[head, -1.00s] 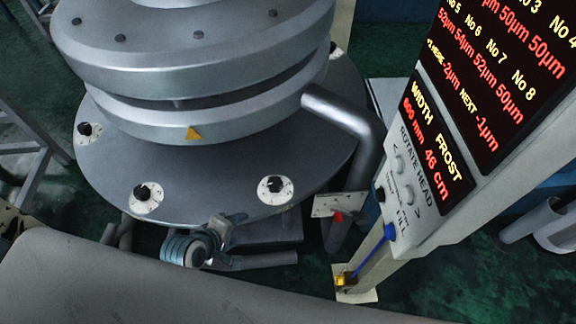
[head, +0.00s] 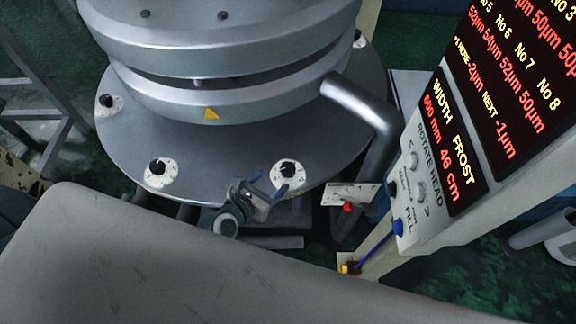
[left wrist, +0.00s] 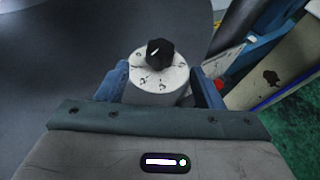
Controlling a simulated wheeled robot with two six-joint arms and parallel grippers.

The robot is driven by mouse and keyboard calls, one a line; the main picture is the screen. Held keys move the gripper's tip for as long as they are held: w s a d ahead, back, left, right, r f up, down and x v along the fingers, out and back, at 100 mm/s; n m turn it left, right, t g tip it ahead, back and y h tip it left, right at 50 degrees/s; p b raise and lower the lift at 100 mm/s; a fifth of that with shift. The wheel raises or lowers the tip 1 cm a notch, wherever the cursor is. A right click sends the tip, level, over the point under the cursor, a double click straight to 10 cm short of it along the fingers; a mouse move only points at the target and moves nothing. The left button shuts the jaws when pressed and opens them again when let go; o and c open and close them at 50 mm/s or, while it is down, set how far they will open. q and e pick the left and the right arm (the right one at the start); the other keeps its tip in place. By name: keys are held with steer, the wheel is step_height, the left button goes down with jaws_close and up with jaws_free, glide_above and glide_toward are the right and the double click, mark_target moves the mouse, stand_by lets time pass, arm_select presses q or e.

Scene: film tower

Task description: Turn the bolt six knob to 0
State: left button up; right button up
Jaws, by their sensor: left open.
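Black knobs on round white dials sit around the rim of the grey disc (head: 235,165). The nearest knob to my left gripper is a black knob (head: 287,168) on a white dial (head: 278,177). My left gripper (head: 270,190) is open, just in front of this dial, with its blue fingertips close to it. In the left wrist view the black knob (left wrist: 160,52) with a white pointer line stands above and between the two blue fingers (left wrist: 160,88). The dial's numbers are too small to read. Which knob is bolt six I cannot tell. My right gripper is not in view.
Other knobs (head: 161,167) and (head: 107,101) stand left on the disc. A bent metal pipe (head: 365,105) and a display post (head: 440,150) stand to the right. A plate with a red knob (head: 347,207) is right of my gripper.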

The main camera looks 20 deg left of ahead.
mark_target(286, 169)
arm_select(q)
steer(key=p+x, duration=0.1)
steer(key=x, duration=0.6)
steer(key=shift+w+d+f, duration=0.1)
steer(key=shift+w+d, duration=0.05)
steer(key=shift+w, duration=0.2)
steer(key=shift+w+d+f+p, duration=0.15)
steer(key=shift+w+f+p, duration=0.15)
steer(key=shift+w, duration=0.2)
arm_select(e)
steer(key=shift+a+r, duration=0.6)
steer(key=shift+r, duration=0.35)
arm_select(q)
steer(key=c, duration=1)
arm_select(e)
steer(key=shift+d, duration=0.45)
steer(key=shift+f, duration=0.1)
